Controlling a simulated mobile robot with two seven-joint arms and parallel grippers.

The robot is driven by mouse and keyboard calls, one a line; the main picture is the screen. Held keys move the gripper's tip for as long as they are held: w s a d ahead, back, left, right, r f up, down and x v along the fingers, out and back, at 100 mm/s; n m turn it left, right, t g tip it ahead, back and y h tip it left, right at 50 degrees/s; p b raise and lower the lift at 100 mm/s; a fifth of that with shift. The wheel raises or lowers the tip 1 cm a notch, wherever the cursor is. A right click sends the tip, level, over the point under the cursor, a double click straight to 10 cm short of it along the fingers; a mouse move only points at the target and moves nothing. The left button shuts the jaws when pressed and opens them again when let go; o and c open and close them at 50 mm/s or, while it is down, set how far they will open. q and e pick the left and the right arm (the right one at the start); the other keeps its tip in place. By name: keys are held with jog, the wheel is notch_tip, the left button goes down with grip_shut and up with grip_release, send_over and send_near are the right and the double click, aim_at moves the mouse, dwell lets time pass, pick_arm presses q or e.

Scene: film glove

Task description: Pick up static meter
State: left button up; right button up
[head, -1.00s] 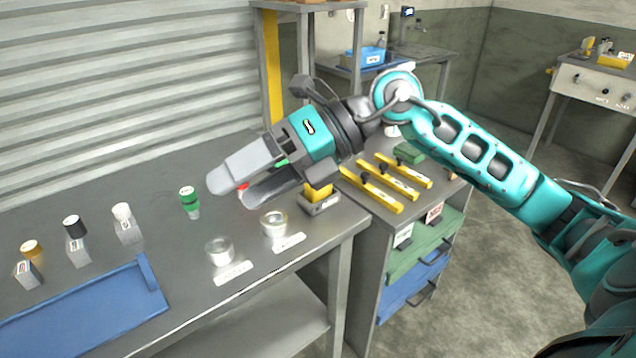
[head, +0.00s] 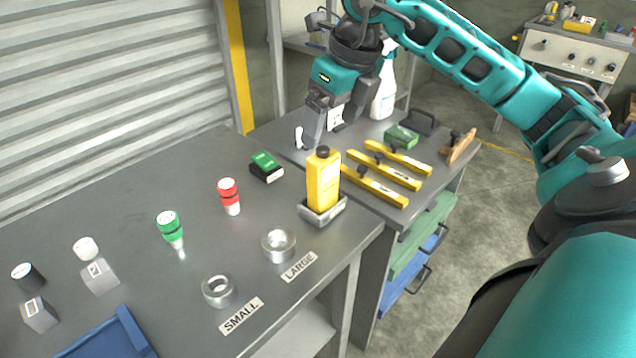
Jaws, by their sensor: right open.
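The static meter appears to be the yellow upright block (head: 322,182) with a black knob on top. It stands in a small grey holder (head: 335,213) near the bench's right edge. My right gripper (head: 321,136) is open, its fingers pointing down. In the picture it is just above and behind the meter's top; I cannot tell the exact gap, and nothing shows between its fingers. My left gripper is not in view.
Metal rings (head: 279,246) lie in front. Yellow bars (head: 375,186) lie to the right, a white spray bottle (head: 383,92) behind.

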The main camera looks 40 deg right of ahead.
aim_at(326, 146)
jog(key=x, duration=0.4)
jog(key=shift+s+a+x, duration=0.15)
jog(key=shift+a+x, duration=0.05)
jog(key=shift+x, duration=1.1)
jog(key=shift+s+a+x, duration=0.15)
jog(key=shift+x, duration=1.2)
jog(key=shift+c, duration=0.2)
jog(key=c, duration=1.5)
